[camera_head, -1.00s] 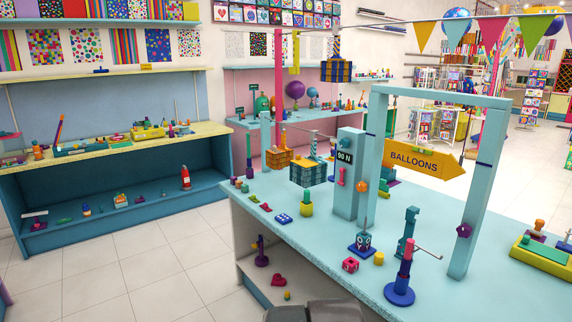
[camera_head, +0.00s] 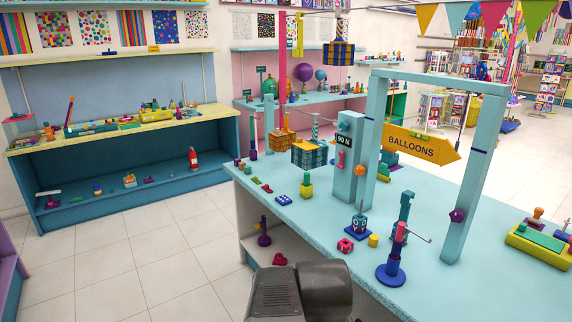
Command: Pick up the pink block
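The pink block (camera_head: 345,245) is a small pink-red cube with dark marks on its faces. It rests on the light-blue table near its front edge, just left of a small yellow cylinder (camera_head: 373,240). A dark grey part of my own arm rises from the bottom edge, in front of the table and below the block. The fingertips of my gripper do not show. Nothing touches the block except the table.
A blue-based post with a thin bar (camera_head: 391,272) stands right of the block. A dark figure on a blue base (camera_head: 358,224) stands behind it. The tall frame (camera_head: 474,170) with the BALLOONS sign (camera_head: 421,147) rises farther right.

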